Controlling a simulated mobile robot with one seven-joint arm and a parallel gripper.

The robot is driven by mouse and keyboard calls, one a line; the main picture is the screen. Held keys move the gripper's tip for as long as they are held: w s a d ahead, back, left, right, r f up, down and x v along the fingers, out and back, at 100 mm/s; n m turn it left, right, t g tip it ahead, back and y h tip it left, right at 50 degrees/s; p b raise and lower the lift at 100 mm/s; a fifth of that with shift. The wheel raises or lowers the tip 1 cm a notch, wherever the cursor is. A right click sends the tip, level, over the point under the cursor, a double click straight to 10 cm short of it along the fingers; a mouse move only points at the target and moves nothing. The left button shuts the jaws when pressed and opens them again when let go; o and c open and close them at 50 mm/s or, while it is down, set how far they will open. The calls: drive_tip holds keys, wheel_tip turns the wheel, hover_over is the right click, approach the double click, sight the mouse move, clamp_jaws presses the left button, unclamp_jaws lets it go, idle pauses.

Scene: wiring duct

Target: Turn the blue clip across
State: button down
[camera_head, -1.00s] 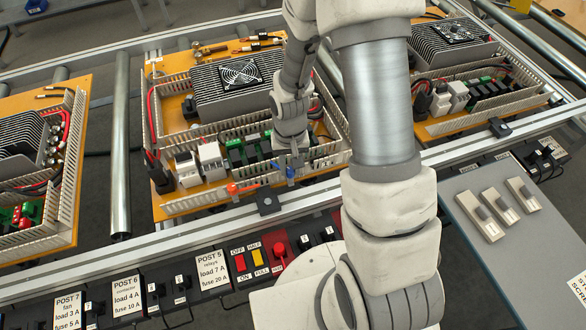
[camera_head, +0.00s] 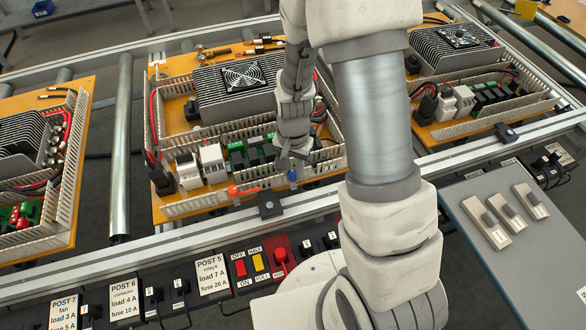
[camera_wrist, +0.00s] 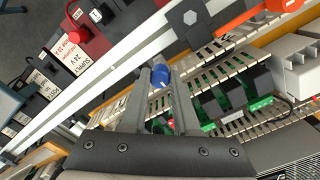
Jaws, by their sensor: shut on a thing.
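The blue clip (camera_head: 292,176) sits at the front wall of the slotted wiring duct (camera_head: 215,200) on the middle orange panel. My gripper (camera_head: 289,158) reaches down over it from above. In the wrist view the blue clip (camera_wrist: 160,97) shows as a rounded blue piece between the two fingers of my gripper (camera_wrist: 159,85), which are shut on it. The fingers hide part of the clip, and its exact angle is hard to tell. An orange-red clip (camera_head: 240,190) lies along the duct to the left; it also shows in the wrist view (camera_wrist: 250,14).
A silver rail (camera_head: 200,226) with a black block (camera_head: 268,205) runs just in front of the duct. Relays (camera_head: 250,152) and a finned fan unit (camera_head: 235,90) stand behind. A control strip with red and yellow switches (camera_head: 258,262) lies nearer.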

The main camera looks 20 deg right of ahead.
drive_tip(key=c, duration=0.7)
unclamp_jaws()
drive_tip(key=shift+o, duration=0.2)
drive_tip(key=shift+r, duration=0.1)
wheel_tip(320, 180, up, 17)
drive_tip(key=p, duration=0.2)
drive_tip(key=shift+r, duration=0.15)
wheel_tip(320, 180, up, 10)
drive_tip(key=f+n+t, duration=0.1)
drive_tip(key=n+t, duration=0.2)
hover_over(293, 173)
drive_tip(key=s+d, duration=0.1)
drive_tip(key=s, duration=0.4)
drive_tip(key=s+d+r+n+t, duration=0.1)
drive_tip(key=s+r+n, duration=0.3)
drive_tip(key=s, duration=0.4)
drive_tip(key=shift+r+t, duration=0.8)
drive_tip(key=shift+r, duration=0.05)
